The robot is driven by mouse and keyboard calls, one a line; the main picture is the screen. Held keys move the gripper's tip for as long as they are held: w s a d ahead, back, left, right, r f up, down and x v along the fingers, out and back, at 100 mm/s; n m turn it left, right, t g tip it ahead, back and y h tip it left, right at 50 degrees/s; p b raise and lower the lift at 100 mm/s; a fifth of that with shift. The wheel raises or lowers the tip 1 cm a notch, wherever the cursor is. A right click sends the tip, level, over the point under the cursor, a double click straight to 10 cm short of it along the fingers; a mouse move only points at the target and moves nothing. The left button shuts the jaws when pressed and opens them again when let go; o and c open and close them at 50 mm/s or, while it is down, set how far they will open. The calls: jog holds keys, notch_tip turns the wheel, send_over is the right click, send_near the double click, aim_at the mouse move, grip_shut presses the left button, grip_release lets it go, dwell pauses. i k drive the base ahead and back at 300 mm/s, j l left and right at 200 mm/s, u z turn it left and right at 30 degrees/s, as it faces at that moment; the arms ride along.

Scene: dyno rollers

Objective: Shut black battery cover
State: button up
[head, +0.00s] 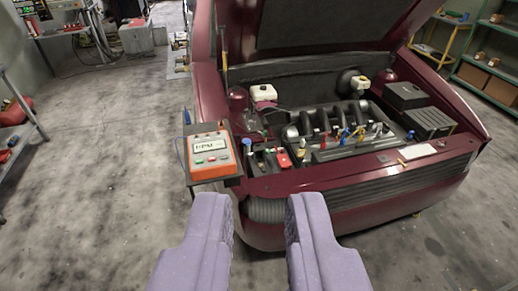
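A dark red car with its hood up stands in front of me, its engine bay open. At the bay's front left is a small dark battery-like unit (267,162) with a red piece on it. I cannot make out a raised cover there. At the bay's right are a black box (405,95) and a ribbed black box (430,122); I cannot tell which black part is the battery cover. My gripper (258,204) is open and empty, its two purple fingers wide apart, in front of the car's front edge.
An orange tester (209,154) sits on a small tray at the car's front left corner. Coloured-handled tools stand around the engine (331,125). A green shelf (488,70) is at the right. The concrete floor (110,120) at the left is mostly clear.

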aim_at(259, 154)
jog(key=i+j+z, duration=0.15)
jog(key=i, duration=0.35)
jog(key=i+j+z, duration=0.1)
jog(key=i, duration=0.4)
jog(key=i+j+z, duration=0.15)
jog(key=i+j, duration=0.15)
jog(key=i, duration=0.2)
jog(key=i+j+z, duration=0.1)
jog(key=i+j, duration=0.15)
jog(key=i, duration=0.2)
jog(key=i+j+z, duration=0.15)
jog(key=i+j, duration=0.15)
jog(key=i, duration=0.15)
